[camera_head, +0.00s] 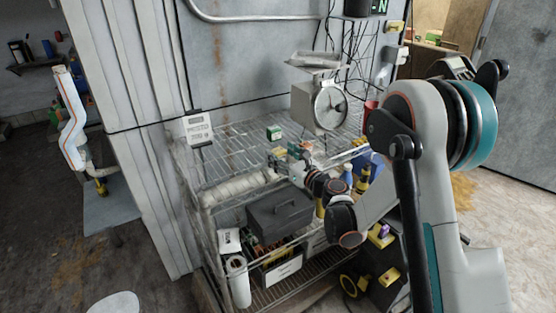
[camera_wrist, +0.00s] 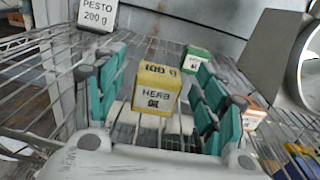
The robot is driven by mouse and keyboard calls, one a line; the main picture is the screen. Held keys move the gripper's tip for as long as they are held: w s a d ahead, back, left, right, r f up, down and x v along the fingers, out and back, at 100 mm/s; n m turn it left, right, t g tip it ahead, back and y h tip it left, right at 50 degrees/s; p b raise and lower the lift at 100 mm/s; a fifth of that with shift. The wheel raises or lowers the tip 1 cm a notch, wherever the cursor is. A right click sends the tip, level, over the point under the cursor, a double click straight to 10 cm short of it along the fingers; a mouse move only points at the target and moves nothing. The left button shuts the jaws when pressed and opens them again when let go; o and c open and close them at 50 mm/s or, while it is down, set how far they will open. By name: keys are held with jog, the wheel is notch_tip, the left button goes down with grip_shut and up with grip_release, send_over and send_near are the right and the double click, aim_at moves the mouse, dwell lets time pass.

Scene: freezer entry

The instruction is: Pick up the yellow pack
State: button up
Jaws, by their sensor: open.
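The yellow pack (camera_wrist: 157,88), a small box marked "HERB OIL 100 g", stands upright on the wire shelf in the wrist view. My gripper (camera_wrist: 160,78) is open, with teal fingers on the left and right of the pack. Gaps show between the pack and both fingers, and nothing is gripped. In the head view my gripper (camera_head: 288,158) reaches over the top shelf, and the pack (camera_head: 279,151) is small and partly hard to make out beside the fingers.
A green box (camera_wrist: 195,60) stands just behind and right of the pack. An orange-topped box (camera_wrist: 253,112) is further right. A "PESTO 200 g" sign (camera_wrist: 97,14) stands at back left. A dial scale (camera_head: 319,104) stands on the shelf to the right. The left shelf (camera_head: 225,150) is mostly bare.

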jog(key=shift+x, duration=1.2)
jog(key=c, duration=1.2)
